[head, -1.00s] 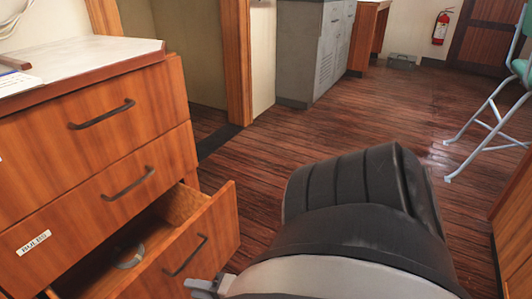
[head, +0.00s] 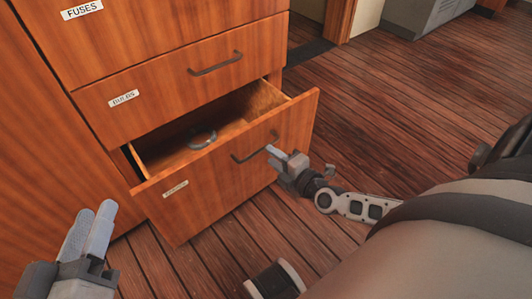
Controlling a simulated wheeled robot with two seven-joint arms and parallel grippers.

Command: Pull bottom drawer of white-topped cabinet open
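The wooden cabinet (head: 150,58) stands at the upper left in the head view. Its bottom drawer (head: 230,172) is pulled out, with the open interior showing behind the front panel. A dark bar handle (head: 254,148) is on that front. My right gripper (head: 272,152) is at the right part of this handle, its fingertips close in front of it. Whether the fingers touch or grip the handle is not clear. My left gripper (head: 95,222) is at the lower left, apart from the drawer, with nothing seen between its fingers. The cabinet's white top is out of view.
A round grey object (head: 201,138) lies inside the drawer. The drawer above, labelled BULBS (head: 124,98), is shut. Dark plank floor (head: 385,110) is clear to the right of the cabinet. A grey cabinet (head: 425,15) stands at the top right.

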